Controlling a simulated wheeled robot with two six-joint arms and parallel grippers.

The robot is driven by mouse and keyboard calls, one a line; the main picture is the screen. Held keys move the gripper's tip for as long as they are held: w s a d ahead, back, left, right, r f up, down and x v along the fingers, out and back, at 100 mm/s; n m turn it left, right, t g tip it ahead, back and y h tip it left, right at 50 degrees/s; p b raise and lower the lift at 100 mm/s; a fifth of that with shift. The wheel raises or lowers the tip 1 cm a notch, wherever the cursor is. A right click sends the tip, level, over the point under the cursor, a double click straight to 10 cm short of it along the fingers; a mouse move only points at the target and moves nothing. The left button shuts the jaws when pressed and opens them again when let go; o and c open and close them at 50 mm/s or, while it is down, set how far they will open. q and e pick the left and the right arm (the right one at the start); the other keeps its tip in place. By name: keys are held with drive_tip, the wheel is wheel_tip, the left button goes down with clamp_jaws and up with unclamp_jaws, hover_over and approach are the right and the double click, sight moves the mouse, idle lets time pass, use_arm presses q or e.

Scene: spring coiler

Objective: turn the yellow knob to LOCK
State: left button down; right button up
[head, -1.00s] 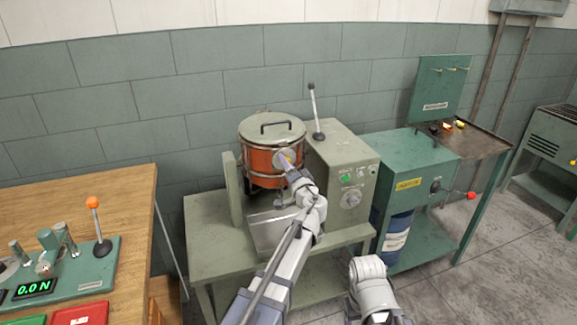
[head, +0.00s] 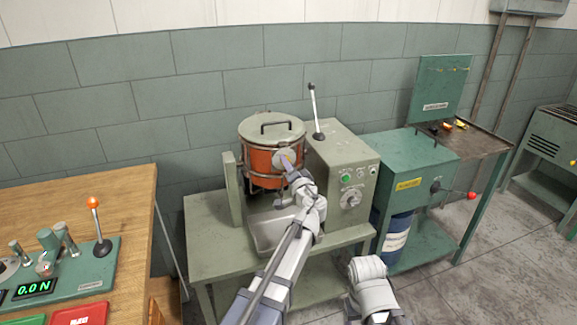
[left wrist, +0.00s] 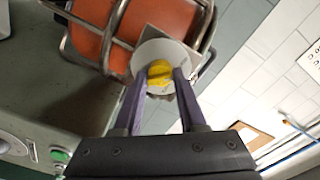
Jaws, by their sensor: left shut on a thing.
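The yellow knob (left wrist: 160,72) sits at the middle of a round pale disc (left wrist: 152,57) on the side of an orange drum (left wrist: 92,42). In the head view the drum (head: 262,162) has a grey lid with a dark handle. My left gripper (left wrist: 161,80) has its two fingers on either side of the knob and is shut on it. In the head view the left gripper (head: 289,165) reaches up to the disc, and the knob is mostly hidden there. No LOCK marking is readable. Only a link of my right arm shows, at the bottom; its gripper is not visible.
A control box (head: 342,180) with a lever, buttons and a dial stands right of the drum. A metal tray (head: 268,232) is below the drum. A green machine (head: 415,160) stands further right. A wooden bench (head: 130,215) is at the left.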

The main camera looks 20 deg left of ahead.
use_arm(q)
drive_tip(key=shift+m, duration=0.3)
drive_tip(key=m+y+b, duration=0.1)
drive_tip(key=m, duration=1.5)
drive_tip(key=shift+f, duration=0.15)
drive_tip(key=shift+d+m, duration=0.1)
drive_tip(key=shift+m, duration=0.2)
idle(0.5)
drive_tip(key=c, duration=0.5)
unclamp_jaws()
drive_tip(key=shift+v, duration=3.9)
